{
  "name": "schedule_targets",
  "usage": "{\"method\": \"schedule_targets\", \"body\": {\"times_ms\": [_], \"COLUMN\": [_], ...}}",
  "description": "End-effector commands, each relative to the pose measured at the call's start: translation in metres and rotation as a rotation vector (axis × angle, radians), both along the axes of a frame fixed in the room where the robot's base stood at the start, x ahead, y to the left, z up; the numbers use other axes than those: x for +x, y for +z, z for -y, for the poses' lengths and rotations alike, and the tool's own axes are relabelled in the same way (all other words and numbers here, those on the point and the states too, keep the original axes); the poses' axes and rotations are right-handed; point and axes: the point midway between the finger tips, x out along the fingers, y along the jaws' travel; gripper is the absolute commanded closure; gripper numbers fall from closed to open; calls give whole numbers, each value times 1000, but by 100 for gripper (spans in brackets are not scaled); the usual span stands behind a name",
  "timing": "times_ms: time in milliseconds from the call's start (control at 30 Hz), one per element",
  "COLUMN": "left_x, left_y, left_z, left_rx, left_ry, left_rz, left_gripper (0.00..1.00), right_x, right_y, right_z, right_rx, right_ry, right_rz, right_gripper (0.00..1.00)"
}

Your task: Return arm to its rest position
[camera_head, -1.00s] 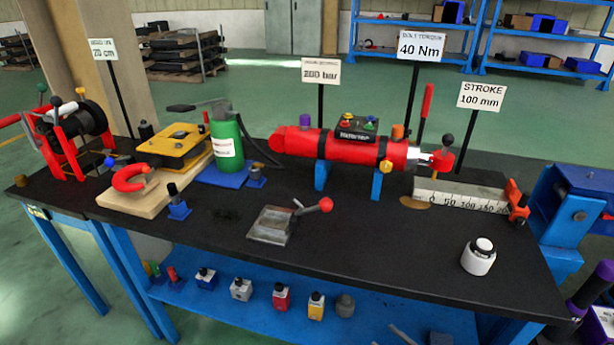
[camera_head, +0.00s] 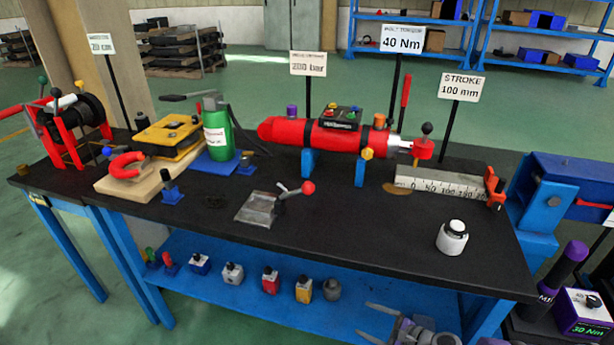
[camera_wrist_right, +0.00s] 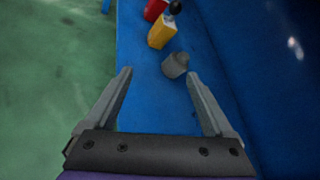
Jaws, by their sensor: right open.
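My right gripper (camera_head: 363,319) shows at the bottom of the head view, in front of the workbench's lower blue shelf. Its two fingers point left in that view. In the right wrist view my right gripper (camera_wrist_right: 160,73) is open, with nothing held between its fingers. A grey knob-like piece (camera_wrist_right: 175,65) lies beyond the fingertips, near the right one. A yellow block (camera_wrist_right: 162,31) stands farther off. My left gripper is not in view.
The black bench top (camera_head: 350,225) carries a red cylinder (camera_head: 335,138), a green bottle (camera_head: 217,135) and a white weight (camera_head: 452,237). Several small blocks line the blue lower shelf (camera_head: 225,300). A blue vise-like machine (camera_head: 560,190) stands at right. Green floor is clear at left.

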Motion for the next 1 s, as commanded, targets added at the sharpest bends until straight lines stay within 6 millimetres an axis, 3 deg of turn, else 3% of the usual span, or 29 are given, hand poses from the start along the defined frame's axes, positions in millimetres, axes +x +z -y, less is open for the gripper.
{"method": "schedule_targets", "body": {"times_ms": [33, 200, 433, 800, 1000], "left_x": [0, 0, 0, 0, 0], "left_y": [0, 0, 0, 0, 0], "left_z": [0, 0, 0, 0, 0], "left_rx": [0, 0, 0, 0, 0], "left_ry": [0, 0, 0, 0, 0], "left_rz": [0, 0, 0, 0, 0], "left_gripper": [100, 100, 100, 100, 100], "right_x": [-8, -39, -102, -218, -260], "right_y": [14, 48, 84, 117, 122], "right_z": [-10, -30, -42, -28, -13], "right_rx": [-80, -363, -728, -1259, -1448], "right_ry": [45, 205, 460, 936, 1139], "right_rz": [13, 71, 160, 319, 383], "right_gripper": [13, 13, 13, 13, 13]}}
